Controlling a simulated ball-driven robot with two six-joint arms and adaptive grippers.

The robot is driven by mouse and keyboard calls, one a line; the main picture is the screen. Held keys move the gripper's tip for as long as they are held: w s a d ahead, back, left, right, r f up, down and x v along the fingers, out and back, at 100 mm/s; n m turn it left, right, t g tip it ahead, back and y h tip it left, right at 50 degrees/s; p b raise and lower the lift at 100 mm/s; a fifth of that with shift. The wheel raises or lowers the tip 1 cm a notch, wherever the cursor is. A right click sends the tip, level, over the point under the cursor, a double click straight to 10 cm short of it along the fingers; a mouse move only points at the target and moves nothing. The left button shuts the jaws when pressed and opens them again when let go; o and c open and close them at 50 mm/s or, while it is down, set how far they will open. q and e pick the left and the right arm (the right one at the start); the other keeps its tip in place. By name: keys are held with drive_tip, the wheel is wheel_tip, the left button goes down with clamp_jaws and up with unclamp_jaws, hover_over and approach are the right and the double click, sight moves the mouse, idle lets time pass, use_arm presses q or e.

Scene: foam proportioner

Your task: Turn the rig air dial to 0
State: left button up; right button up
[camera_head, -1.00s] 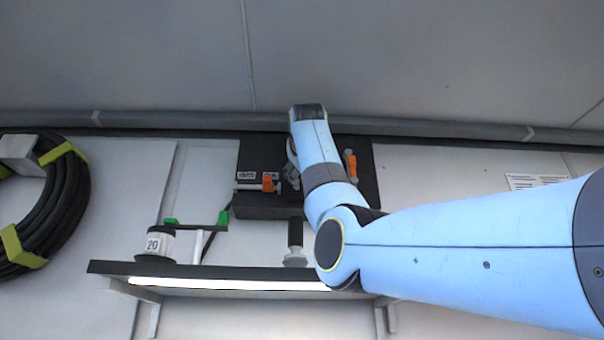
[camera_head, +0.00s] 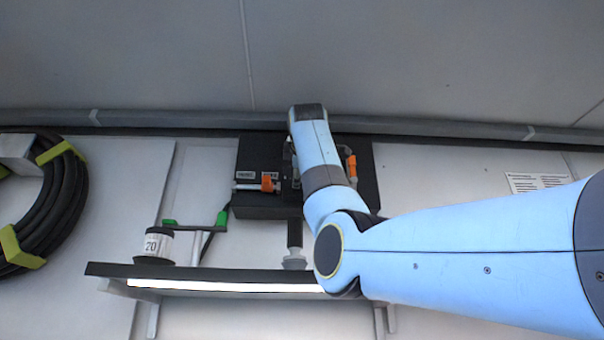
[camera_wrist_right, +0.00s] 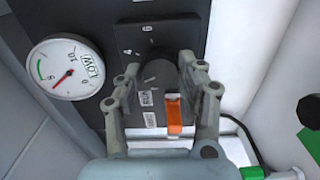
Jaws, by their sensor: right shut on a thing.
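The rig air dial is a dark round knob (camera_wrist_right: 158,70) on a black panel, with the numbers 4 and 6 printed above it in the right wrist view. My right gripper (camera_wrist_right: 160,76) is shut on this knob, one grey finger on each side. The fingers hide parts of the scale, and I cannot read the knob's pointer surely. In the head view my right wrist (camera_head: 312,140) covers the knob and most of the gripper on the black box (camera_head: 262,205). My left gripper is not in view.
A round white gauge (camera_wrist_right: 66,68) with a red needle sits beside the knob. An orange lever (camera_wrist_right: 174,115) is close to the right finger. Below the box are a shelf (camera_head: 200,272), a drum marked 20 (camera_head: 153,245) and a green-ended handle (camera_head: 222,218). A hose coil (camera_head: 68,200) hangs left.

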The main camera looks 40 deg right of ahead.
drive_tip(key=shift+f+n+p, duration=0.1)
drive_tip(key=shift+n+p, duration=0.25)
drive_tip(key=shift+n, duration=4.65)
drive_tip(key=shift+w, duration=0.1)
drive_tip(key=o, duration=1.2)
drive_tip(key=shift+a, duration=0.1)
drive_tip(key=v, duration=1.2)
